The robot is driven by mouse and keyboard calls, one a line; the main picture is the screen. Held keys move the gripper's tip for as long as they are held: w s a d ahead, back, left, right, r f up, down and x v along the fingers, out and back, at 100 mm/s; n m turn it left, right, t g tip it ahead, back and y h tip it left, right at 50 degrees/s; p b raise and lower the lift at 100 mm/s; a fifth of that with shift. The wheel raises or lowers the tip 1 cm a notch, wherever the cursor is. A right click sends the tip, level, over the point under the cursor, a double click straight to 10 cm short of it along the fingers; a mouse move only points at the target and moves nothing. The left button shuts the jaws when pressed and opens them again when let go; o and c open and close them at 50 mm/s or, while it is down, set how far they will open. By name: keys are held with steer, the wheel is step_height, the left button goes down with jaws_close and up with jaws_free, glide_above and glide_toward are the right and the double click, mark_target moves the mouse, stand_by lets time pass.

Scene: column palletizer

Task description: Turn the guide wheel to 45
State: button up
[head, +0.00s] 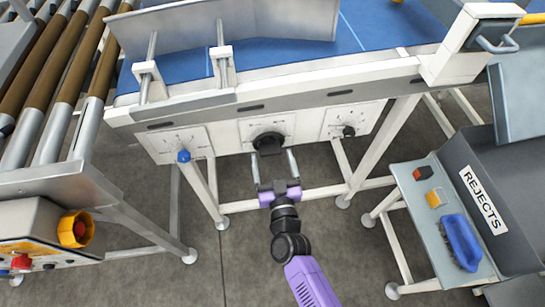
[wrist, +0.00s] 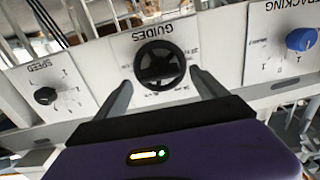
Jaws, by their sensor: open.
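The guide wheel (head: 268,142) is a black round handwheel on the middle white panel of the conveyor's side. In the wrist view it shows as a black spoked wheel (wrist: 160,64) on the panel marked GUIDES, lettered upside down. Numbers ring it, too small and blurred to read surely, and I cannot tell its setting. My gripper (head: 272,156) is open and empty, just in front of and slightly below the wheel. In the wrist view the fingers (wrist: 161,82) appear on either side of the wheel's lower part; I cannot tell whether they touch it.
A TRACKING panel with a blue knob (head: 184,156) and a SPEED panel with a black knob (head: 348,131) flank the wheel. White frame legs (head: 202,190) stand below. A REJECTS bin (head: 490,170) and a shelf with a blue brush (head: 461,242) are right; a control box (head: 45,232) is left.

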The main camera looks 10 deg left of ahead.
steer(key=shift+w+a, duration=0.15)
steer(key=shift+w, duration=0.25)
steer(key=c, duration=1.4)
steer(key=shift+o, duration=0.2)
steer(key=shift+m, duration=0.4)
steer(key=m+b, duration=0.1)
steer(key=m, duration=0.3)
steer(key=shift+m, duration=0.4)
steer(key=m, duration=0.2)
steer(key=m+b, duration=0.1)
steer(key=m, duration=0.2)
steer(key=shift+d+f, duration=0.1)
steer(key=shift+d, duration=0.1)
